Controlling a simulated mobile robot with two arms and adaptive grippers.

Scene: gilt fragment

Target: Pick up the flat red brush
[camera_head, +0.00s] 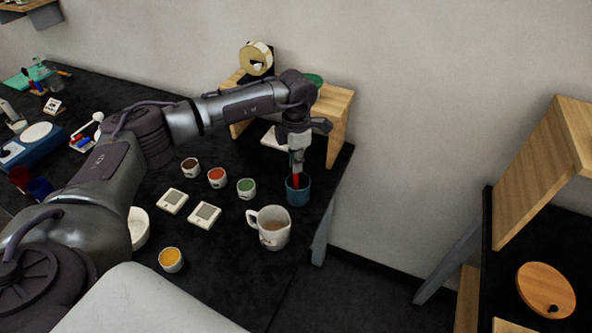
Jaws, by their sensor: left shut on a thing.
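The flat red brush (296,181) shows as a small red piece at the mouth of a dark blue cup (299,195) near the table's right edge. Its lower part is hidden in the cup. My left gripper (297,169) points down right above the cup and is shut on the brush. The gripper hides the brush's upper part. My right gripper is not in view.
A white mug (271,230) stands just in front of the cup. Small cups with green (246,187), red (217,176) and brown (190,167) contents stand to the left. A wooden stand (339,123) is close behind my gripper.

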